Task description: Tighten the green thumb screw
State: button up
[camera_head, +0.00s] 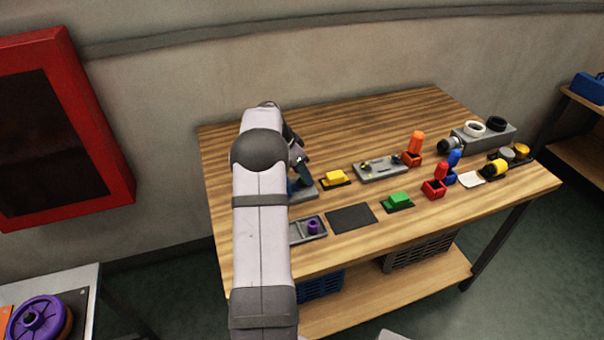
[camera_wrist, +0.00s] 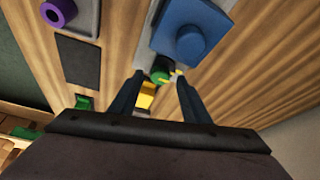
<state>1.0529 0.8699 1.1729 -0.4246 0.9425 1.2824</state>
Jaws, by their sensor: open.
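A small dark green round piece, which looks like the green thumb screw (camera_wrist: 159,71), shows between my fingertips in the wrist view, with small yellow bits at its right. Whether the fingers touch it I cannot tell. My gripper (camera_wrist: 159,78) is open, with one finger on each side of that piece. A blue block with a round boss (camera_wrist: 188,42) lies just beyond it in the wrist view. In the head view, my arm covers much of that spot; part of a blue fixture on a grey plate (camera_head: 304,191) shows beside it, and the screw is hidden.
A yellow block (camera_head: 335,177) and a green block (camera_head: 398,200) sit on dark bases. A grey plate with small fittings (camera_head: 380,167), a dark mat (camera_head: 351,218) and a tray with a purple ring (camera_head: 313,226) are near. Red, orange and blue items stand to the right.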

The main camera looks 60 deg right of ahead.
jog(key=b+v, duration=0.2)
jog(key=v, duration=0.4)
jog(key=shift+r, duration=0.35)
jog(key=shift+a, duration=0.1)
jog(key=shift+w, duration=0.1)
jog(key=w+a+n+t+y, duration=0.1)
jog(key=w+a+n, duration=0.3)
jog(key=a, duration=0.6)
jog(key=w+a+f+n+t, duration=0.1)
jog(key=w+a+n, duration=0.3)
jog(key=a, duration=0.6)
jog(key=w+a+n+y, duration=0.1)
jog(key=w+a+n, duration=0.3)
jog(key=a, duration=0.6)
jog(key=s+a+f+n, duration=0.1)
jog(key=s+a+n, duration=0.3)
jog(key=a, duration=0.3)
jog(key=s+a+f+n+y, duration=0.1)
jog(key=s+a+n, duration=0.3)
jog(key=a, duration=0.4)
jog(key=s+a+f+n+y, duration=0.1)
jog(key=s+a+f+n, duration=0.2)
jog(key=a, duration=0.4)
jog(key=shift+s+a+n+p, duration=0.3)
jog(key=shift+s+n, duration=0.3)
jog(key=shift+s, duration=0.4)
